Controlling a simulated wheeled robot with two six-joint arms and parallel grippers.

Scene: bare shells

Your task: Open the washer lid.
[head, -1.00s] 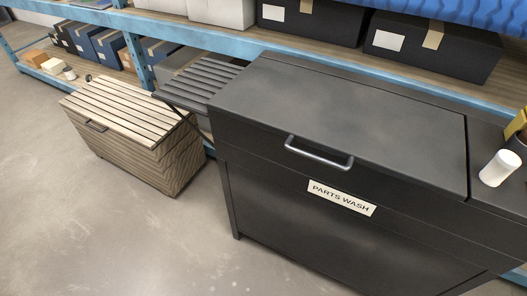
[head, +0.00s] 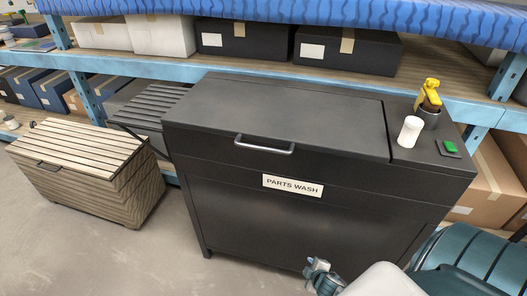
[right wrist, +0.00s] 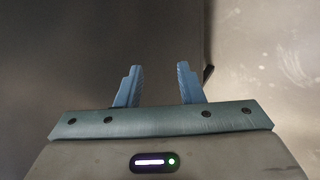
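The parts washer (head: 290,222) is a dark grey cabinet with a "PARTS WASH" label (head: 292,186) on its front. Its flat lid (head: 290,113) is shut, with a grey bar handle (head: 264,146) at the lid's front edge. My right gripper (head: 316,268) is low in front of the washer, well below and to the right of the handle. In the right wrist view its two blue fingers (right wrist: 156,86) stand apart with nothing between them. My left gripper is in neither view.
On the washer's right top stand a white cylinder (head: 409,131), a yellow-topped dark container (head: 429,103) and a green button (head: 449,147). A slatted rack (head: 150,108) adjoins the left side. A slatted wooden chest (head: 88,170) stands further left. Shelves (head: 110,62) with boxes run behind. Floor in front left is clear.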

